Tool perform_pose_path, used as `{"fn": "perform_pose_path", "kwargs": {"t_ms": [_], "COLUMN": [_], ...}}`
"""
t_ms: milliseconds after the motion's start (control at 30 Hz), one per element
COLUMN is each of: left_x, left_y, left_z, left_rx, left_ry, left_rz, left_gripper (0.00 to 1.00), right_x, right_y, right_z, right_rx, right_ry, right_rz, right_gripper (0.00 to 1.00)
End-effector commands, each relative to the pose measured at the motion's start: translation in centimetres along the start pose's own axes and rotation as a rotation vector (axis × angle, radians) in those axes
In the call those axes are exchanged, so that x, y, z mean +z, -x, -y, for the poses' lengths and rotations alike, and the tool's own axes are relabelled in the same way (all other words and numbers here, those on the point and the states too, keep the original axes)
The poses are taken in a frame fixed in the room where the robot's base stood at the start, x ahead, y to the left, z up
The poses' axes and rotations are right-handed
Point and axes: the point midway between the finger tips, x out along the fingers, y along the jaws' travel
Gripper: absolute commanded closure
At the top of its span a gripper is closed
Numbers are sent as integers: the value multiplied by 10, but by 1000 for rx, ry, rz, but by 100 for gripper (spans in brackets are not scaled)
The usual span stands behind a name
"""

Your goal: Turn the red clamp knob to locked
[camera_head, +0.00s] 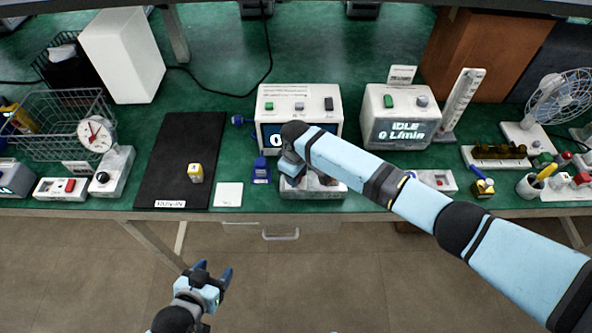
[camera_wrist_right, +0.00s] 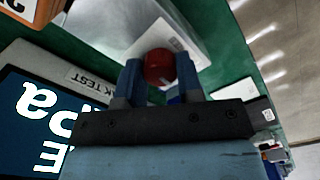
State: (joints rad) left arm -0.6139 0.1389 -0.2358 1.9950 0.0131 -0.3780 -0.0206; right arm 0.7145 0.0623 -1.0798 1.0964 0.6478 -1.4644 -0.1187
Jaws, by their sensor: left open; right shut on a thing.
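The red clamp knob (camera_wrist_right: 158,70) is a round red cap between the two blue fingers of my right gripper (camera_wrist_right: 160,62) in the right wrist view. The fingers are shut on it from both sides. In the head view the knob is hidden behind my right wrist, which is over the front of the white tester with a dark display (camera_head: 325,97). No lock marking on the knob is readable. My left gripper (camera_head: 212,271) is open and empty, low in the head view, in front of the bench and away from it.
The white IDLE unit (camera_head: 405,135) stands right of the tester. A black mat (camera_head: 165,140) with a small yellow-and-white item (camera_head: 195,172) lies to the left. A wire basket (camera_head: 65,130) and small boxes fill the far left. The floor before the bench is clear.

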Motion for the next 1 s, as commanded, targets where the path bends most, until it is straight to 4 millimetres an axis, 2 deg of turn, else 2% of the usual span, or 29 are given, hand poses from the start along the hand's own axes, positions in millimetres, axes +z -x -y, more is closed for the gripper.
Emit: {"fn": "perform_pose_path", "kwargs": {"t_ms": [467,500,600,867,1000], "left_x": [-1,-1,0,1,1], "left_y": [1,1,1,1,1], "left_z": [1,1,1,1,1], "left_rx": [-1,-1,-1,-1,-1], "left_ry": [-1,-1,-1,-1,-1], "left_rz": [0,1,3,4,4], "left_gripper": [39,39,39,39,39], "right_x": [1,1,0,0,0], "right_y": [-1,-1,-1,0,10], "right_z": [0,0,0,0,0], "right_rx": [-1,-1,-1,0,0], "right_ry": [-15,-15,-15,-14,-14], "right_rz": [2,2,2,0,0], "right_gripper": [90,62,41,41,41]}}
